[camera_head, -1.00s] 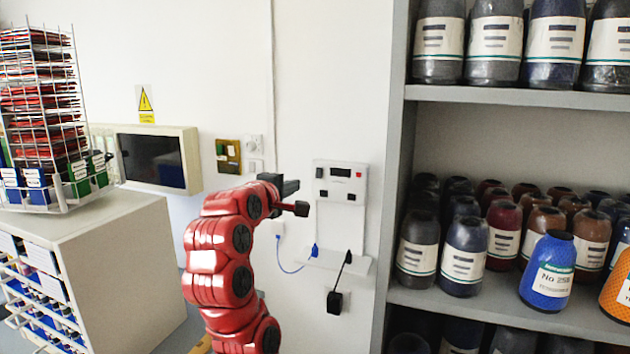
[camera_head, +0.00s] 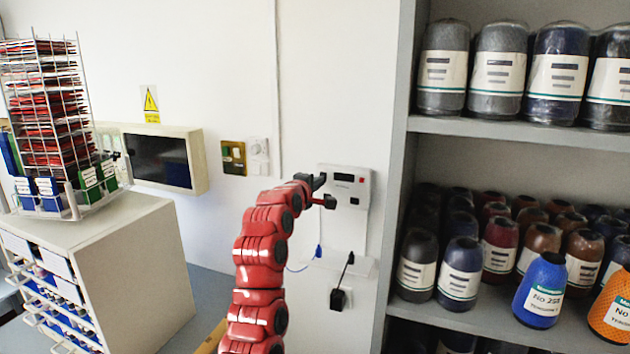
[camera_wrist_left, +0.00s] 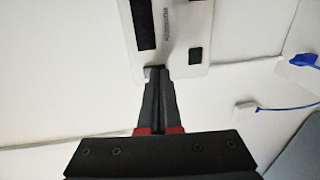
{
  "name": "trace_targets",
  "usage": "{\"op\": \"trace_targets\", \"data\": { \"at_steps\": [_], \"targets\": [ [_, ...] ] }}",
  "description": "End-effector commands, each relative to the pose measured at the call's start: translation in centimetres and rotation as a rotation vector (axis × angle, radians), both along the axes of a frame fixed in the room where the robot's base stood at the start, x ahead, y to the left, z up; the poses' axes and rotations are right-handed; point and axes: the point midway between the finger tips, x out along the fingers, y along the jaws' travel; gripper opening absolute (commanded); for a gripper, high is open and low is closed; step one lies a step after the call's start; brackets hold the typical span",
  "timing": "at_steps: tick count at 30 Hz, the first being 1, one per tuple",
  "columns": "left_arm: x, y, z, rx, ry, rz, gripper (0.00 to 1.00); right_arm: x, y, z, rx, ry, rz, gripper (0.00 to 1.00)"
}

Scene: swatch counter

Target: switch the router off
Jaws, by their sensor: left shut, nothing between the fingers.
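The router appears to be the white unit (camera_head: 358,174) fixed on the wall, with a dark display and small dark buttons on its face. In the left wrist view its white face (camera_wrist_left: 178,28) shows a black strip, small lettering and a dark square. My left gripper (camera_head: 325,191) is shut and empty at the unit's left side, hiding part of its face. In the left wrist view the closed fingertips (camera_wrist_left: 156,72) overlap the unit's lower edge; I cannot tell whether they touch it. My right gripper is not in view.
A grey shelf (camera_head: 520,128) with several thread cones stands close on the right. A wall screen (camera_head: 160,160) is on the left.

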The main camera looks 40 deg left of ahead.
Motion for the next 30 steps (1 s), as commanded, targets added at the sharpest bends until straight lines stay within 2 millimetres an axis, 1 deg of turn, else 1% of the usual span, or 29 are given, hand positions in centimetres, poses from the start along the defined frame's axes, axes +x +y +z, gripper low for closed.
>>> {"op": "trace_targets", "data": {
  "at_steps": [11, 14, 17, 18, 22, 25, 30],
  "targets": [
    [0.1, 0.0, -0.1, 0.000, -0.006, 0.000, 0.00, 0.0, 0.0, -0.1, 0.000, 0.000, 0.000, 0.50],
    [0.5, 0.0, -0.6, 0.009, -0.045, -0.002, 0.00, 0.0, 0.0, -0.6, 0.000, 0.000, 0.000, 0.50],
    [1.0, 0.1, -1.4, 0.026, -0.120, -0.002, 0.00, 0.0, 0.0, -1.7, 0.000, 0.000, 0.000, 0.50],
    [1.1, 0.1, -1.6, 0.035, -0.156, -0.002, 0.00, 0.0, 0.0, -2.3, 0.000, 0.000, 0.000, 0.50],
    [1.1, 0.2, -1.6, 0.061, -0.256, -0.002, 0.00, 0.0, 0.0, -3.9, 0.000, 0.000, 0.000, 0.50],
    [1.1, 0.2, -1.3, 0.071, -0.293, -0.001, 0.00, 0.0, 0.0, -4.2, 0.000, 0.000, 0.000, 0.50],
    [1.1, 0.2, -1.0, 0.073, -0.304, 0.001, 0.00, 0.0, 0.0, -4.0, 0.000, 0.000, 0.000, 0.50]
  ]
}}
